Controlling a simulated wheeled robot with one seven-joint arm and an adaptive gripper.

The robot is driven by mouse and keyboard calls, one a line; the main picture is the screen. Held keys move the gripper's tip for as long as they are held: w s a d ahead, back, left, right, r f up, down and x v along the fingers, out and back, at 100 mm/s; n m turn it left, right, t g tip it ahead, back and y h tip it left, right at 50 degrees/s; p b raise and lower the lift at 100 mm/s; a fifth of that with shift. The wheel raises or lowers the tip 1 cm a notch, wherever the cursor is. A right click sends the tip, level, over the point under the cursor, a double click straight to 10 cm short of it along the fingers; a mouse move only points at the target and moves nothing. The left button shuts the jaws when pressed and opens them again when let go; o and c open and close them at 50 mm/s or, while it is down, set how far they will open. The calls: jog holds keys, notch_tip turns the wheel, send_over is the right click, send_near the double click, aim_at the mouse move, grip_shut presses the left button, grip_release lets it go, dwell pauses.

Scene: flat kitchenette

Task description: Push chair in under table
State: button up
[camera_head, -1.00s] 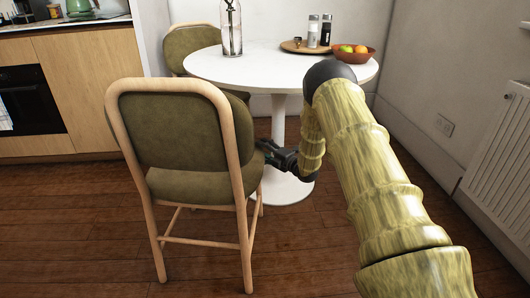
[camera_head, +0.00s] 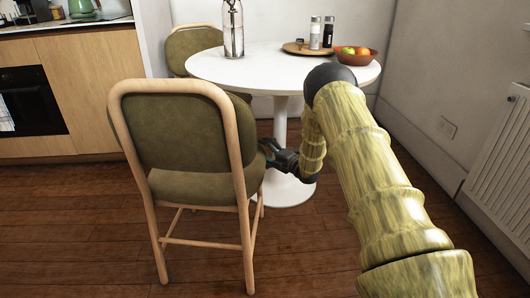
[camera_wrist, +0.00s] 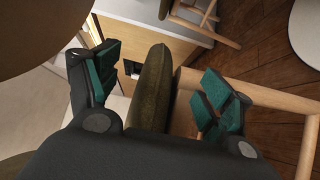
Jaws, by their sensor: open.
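A wooden chair with olive green seat and back (camera_head: 185,130) stands in front of the round white table (camera_head: 270,72), its back towards me. My gripper (camera_head: 272,153) is low at the right side of the chair's seat, near the table's pedestal. In the wrist view my gripper (camera_wrist: 155,95) is open, with green-padded fingers on either side of the olive seat cushion's edge (camera_wrist: 153,85). I cannot tell whether the fingers touch it. The underside of the tabletop (camera_wrist: 40,30) shows at upper left.
A second olive chair (camera_head: 195,42) stands behind the table at left. On the table are a glass vase (camera_head: 233,30), a tray (camera_head: 305,48) with two shakers, and a fruit bowl (camera_head: 356,57). A radiator (camera_head: 505,150) is on the right wall. Wooden cabinets stand at left.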

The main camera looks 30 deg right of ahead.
jog(key=v, duration=1.1)
jog(key=shift+s, duration=0.35)
jog(key=shift+d, duration=0.1)
jog(key=s+a+f+m+g+h+p, duration=0.1)
jog(key=s+a+f+m+g+h, duration=0.5)
jog(key=s+a+f+m, duration=1)
jog(key=s+a+f+m+g+p, duration=0.1)
jog(key=s+a+f+m+g, duration=0.25)
jog(key=s, duration=0.85)
jog(key=s+a+f+m+g, duration=0.15)
jog(key=s+a+g, duration=0.35)
jog(key=s, duration=0.8)
jog(key=s+a+f+m+g+p, duration=0.1)
jog(key=s+a+f+g, duration=0.4)
jog(key=s, duration=0.7)
notch_tip(320, 180, up, 39)
jog(key=t+p, duration=0.2)
jog(key=p, duration=3.5)
jog(key=shift+a+p, duration=0.3)
jog(key=shift+w+t, duration=0.1)
jog(key=shift+t, duration=0.15)
